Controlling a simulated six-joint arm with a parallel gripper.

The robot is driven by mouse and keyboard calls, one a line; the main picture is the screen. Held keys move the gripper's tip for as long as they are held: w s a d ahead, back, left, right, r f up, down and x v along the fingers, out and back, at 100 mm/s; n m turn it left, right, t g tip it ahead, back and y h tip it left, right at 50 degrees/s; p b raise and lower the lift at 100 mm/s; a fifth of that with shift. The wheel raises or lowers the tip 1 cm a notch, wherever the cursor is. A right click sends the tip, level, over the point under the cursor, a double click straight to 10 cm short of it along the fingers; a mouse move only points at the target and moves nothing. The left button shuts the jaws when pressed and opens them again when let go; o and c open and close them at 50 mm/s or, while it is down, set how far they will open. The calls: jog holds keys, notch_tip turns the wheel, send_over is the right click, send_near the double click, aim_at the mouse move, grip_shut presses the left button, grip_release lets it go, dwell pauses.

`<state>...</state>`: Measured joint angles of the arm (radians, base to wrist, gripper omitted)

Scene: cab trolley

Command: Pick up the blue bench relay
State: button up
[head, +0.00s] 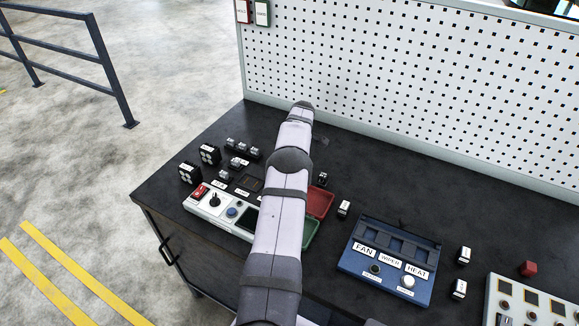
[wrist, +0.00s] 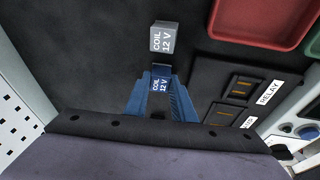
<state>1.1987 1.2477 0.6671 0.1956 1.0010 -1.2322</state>
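In the head view my arm hides my gripper and the blue relay.
A grey relay (wrist: 163,38) stands just beyond the fingertips. A dark socket panel labelled RELAY (wrist: 240,88) and a red tray (wrist: 262,12) lie to the right. In the head view, a blue FAN/WIPER/HEAT panel (head: 352,263) sits right of my arm, and a pegboard (head: 400,85) stands behind.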

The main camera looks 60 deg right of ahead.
jog(key=shift+r, duration=0.1)
notch_tip(320, 180, up, 8)
jog(key=shift+r+b, duration=0.15)
jog(key=shift+b, duration=1.05)
jog(key=shift+r, duration=0.8)
jog(key=shift+r, duration=0.1)
jog(key=shift+r+p, duration=0.7)
jog(key=shift+p, duration=0.45)
